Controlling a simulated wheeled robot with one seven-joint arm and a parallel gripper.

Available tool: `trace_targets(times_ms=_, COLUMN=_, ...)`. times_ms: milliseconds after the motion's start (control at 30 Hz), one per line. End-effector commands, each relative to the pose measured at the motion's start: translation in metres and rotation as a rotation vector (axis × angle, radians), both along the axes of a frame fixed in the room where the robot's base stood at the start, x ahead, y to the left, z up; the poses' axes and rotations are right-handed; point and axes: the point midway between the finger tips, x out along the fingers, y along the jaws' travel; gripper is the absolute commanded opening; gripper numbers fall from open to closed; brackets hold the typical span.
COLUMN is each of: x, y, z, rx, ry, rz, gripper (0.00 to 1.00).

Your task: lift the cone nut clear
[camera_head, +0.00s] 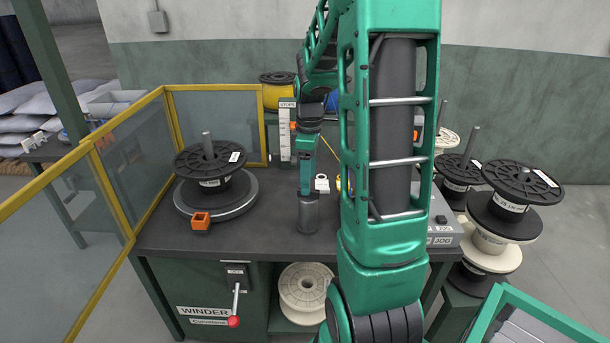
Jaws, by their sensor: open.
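My gripper (306,193) hangs down over the middle of the bench, at the end of my green arm; it is open, though its fingers are small and hard to make out. A small orange and dark piece (200,221) sits at the bench's front left. I cannot tell for sure which of these is the cone nut. A black spool (209,159) sits on a round turntable (216,207) with a post rising through it.
The dark bench (265,240) has free room between turntable and cylinder. A small white item (321,184) lies right of the gripper. A yellow-framed guard (100,165) closes the left side. A yellow spool (278,92) stands behind; stacked spools (505,215) stand right. My arm hides the centre right.

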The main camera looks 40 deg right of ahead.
Motion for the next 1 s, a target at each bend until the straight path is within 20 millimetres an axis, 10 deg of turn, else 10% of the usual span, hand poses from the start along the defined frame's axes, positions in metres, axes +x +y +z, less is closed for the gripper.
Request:
trace_targets(times_ms=500, x=-0.001, y=0.0, z=-0.055, rx=0.001, ry=0.002, rz=-0.003, gripper=0.62)
trace_targets(times_ms=1000, x=-0.001, y=0.0, z=-0.062, rx=0.0, ry=0.0, rz=-0.003, gripper=0.53)
